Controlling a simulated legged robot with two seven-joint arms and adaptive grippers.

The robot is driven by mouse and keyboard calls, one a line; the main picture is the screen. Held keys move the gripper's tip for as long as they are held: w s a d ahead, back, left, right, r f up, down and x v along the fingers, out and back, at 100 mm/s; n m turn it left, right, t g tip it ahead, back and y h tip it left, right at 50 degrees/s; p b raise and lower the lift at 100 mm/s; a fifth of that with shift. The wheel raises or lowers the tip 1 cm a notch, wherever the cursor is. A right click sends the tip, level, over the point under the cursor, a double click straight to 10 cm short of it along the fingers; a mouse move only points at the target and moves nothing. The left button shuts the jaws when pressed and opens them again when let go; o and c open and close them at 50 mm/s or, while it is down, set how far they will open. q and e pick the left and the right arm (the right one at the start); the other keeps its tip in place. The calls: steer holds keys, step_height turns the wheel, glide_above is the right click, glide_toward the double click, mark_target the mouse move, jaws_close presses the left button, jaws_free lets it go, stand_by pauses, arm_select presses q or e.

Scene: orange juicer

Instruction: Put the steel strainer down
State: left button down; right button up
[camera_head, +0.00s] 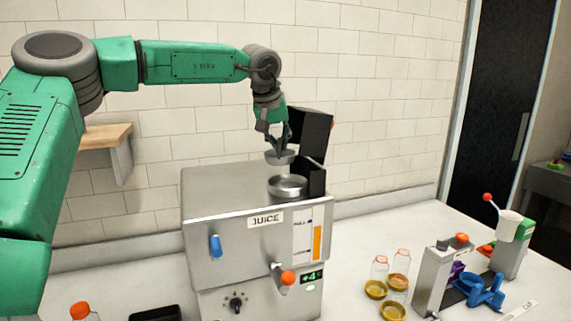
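The steel strainer (280,157) is a small grey dish just below the fingertips of my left gripper (274,144). The gripper points down and appears shut on the strainer; the exact finger contact is too small to make out. The strainer hangs above the juicer (222,191), over a round steel opening (288,187) on its top, with a visible gap between them. A black lid (316,135) stands raised just right of the gripper. My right gripper is not in view.
Glass jars (399,262) and golden lids (375,289) lie right of the juicer. A grey stand (434,276) and a blue part (483,292) are further right. A black tray (156,314) and an orange-capped bottle (80,311) are front left. A wooden shelf (105,136) is on the wall.

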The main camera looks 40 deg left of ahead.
arm_select(q)
steer(key=shift+w+d+f, duration=0.45)
steer(key=shift+d+f, duration=0.1)
steer(key=shift+f, duration=0.2)
steer(key=shift+d+f, duration=0.2)
steer(key=shift+d, duration=0.1)
steer(key=f, duration=0.2)
steer(key=f+p, duration=0.1)
steer(key=f, duration=0.1)
steer(key=shift+d, duration=0.4)
steer(key=shift+w+a+f, duration=0.1)
steer(key=shift+w+f, duration=0.05)
steer(key=shift+f, duration=0.15)
steer(key=shift+a+f, duration=0.15)
steer(key=shift+a, duration=0.3)
steer(key=c, duration=1.8)
jaws_free()
steer(key=shift+o, duration=0.4)
steer(key=shift+d, duration=0.15)
steer(key=shift+d, duration=0.1)
